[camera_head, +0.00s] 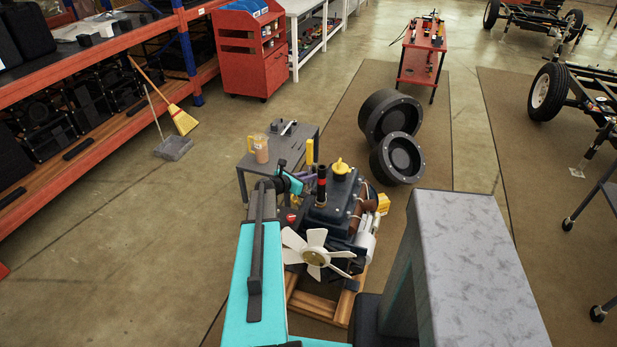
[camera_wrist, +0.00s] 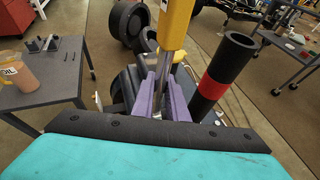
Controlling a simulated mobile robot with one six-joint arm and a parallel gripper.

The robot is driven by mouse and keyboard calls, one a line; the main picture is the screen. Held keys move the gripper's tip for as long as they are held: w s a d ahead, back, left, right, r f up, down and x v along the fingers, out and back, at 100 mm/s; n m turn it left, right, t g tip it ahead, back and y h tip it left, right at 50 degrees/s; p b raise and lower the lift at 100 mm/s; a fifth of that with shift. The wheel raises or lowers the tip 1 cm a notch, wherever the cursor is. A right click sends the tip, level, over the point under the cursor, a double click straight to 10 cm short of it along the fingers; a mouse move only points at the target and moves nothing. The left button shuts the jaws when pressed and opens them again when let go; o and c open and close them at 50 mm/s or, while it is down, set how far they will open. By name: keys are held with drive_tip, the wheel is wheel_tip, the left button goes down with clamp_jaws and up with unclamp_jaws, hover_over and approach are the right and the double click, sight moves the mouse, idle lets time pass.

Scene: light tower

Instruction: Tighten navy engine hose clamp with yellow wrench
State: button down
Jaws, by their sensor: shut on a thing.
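The navy engine (camera_head: 333,200) sits on a wooden pallet in the head view, with a white fan at its front and a yellow cap on top. My gripper (camera_wrist: 160,103) has purple fingers shut on the metal shaft of the yellow wrench (camera_wrist: 176,25). Its yellow handle (camera_head: 310,153) points upward beside the engine in the head view. A black upright hose with a red band (camera_wrist: 222,78) stands just right of my fingers, apart from the wrench; it also shows in the head view (camera_head: 321,186). The wrench's lower end is hidden, and I cannot make out the clamp.
A grey table (camera_head: 285,151) behind the engine holds an oil jug (camera_head: 261,148). Two black wheel-like drums (camera_head: 397,157) stand on the mat beyond. Floor at left is clear.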

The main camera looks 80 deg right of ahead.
drive_tip(key=shift+s+a, duration=0.1)
drive_tip(key=shift+s, duration=0.45)
drive_tip(key=shift+s+a+m+g+h+b, duration=0.1)
drive_tip(key=shift+a+m+g+h+b, duration=0.35)
drive_tip(key=shift+b, duration=2.9)
drive_tip(key=shift+a+n+g+h+b, duration=0.15)
drive_tip(key=shift+a+h+b, duration=0.55)
drive_tip(key=shift+b, duration=2.6)
drive_tip(key=shift+a+f+h+b, duration=0.15)
drive_tip(key=shift+h+b, duration=0.1)
drive_tip(key=shift+b, duration=1.05)
drive_tip(key=shift+r+p, duration=0.2)
drive_tip(key=shift+p, duration=0.75)
